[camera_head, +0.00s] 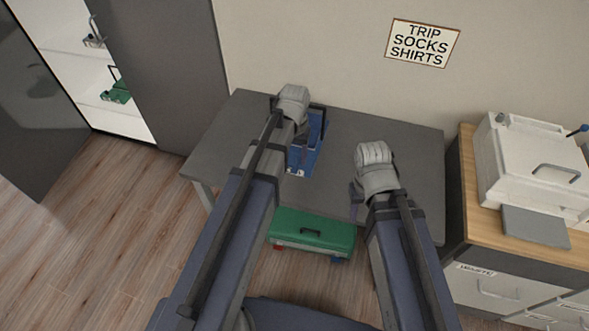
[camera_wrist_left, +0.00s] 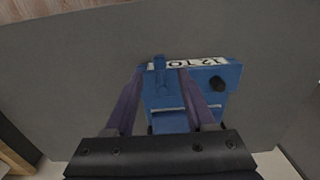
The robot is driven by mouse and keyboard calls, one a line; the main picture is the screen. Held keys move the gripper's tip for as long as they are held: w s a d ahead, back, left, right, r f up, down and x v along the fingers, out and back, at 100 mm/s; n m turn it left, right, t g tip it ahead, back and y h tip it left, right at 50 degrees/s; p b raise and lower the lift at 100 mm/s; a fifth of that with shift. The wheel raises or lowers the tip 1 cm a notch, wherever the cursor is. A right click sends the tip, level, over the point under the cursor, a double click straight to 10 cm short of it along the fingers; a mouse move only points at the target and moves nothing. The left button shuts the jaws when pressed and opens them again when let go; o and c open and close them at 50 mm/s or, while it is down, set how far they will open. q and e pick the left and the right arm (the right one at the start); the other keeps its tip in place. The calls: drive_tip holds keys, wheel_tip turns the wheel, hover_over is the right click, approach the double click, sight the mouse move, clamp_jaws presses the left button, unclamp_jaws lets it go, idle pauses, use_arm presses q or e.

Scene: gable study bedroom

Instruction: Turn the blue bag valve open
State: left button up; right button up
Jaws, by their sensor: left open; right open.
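The blue bag (camera_head: 305,158) is on the grey table, partly hidden by my left gripper (camera_head: 300,148). I cannot tell for certain which of these is the valve. My left gripper (camera_wrist_left: 160,78) is open, with the blue lever between its two fingers; contact cannot be seen. My right gripper (camera_head: 356,205) is open and empty over the table's front part.
The grey table (camera_head: 385,135) is bare around the bag. A green case (camera_head: 312,232) lies below the table's front edge. A wooden-topped cabinet with a white box (camera_head: 538,160) stands at the right. An open wardrobe (camera_head: 125,115) with shelves is at the left.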

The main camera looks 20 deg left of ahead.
sight(295, 168)
use_arm(q)
wheel_tip(295, 168, down, 5)
drive_tip(key=b, duration=0.3)
drive_tip(key=shift+r+b, duration=0.1)
drive_tip(key=shift+b, duration=0.25)
clamp_jaws()
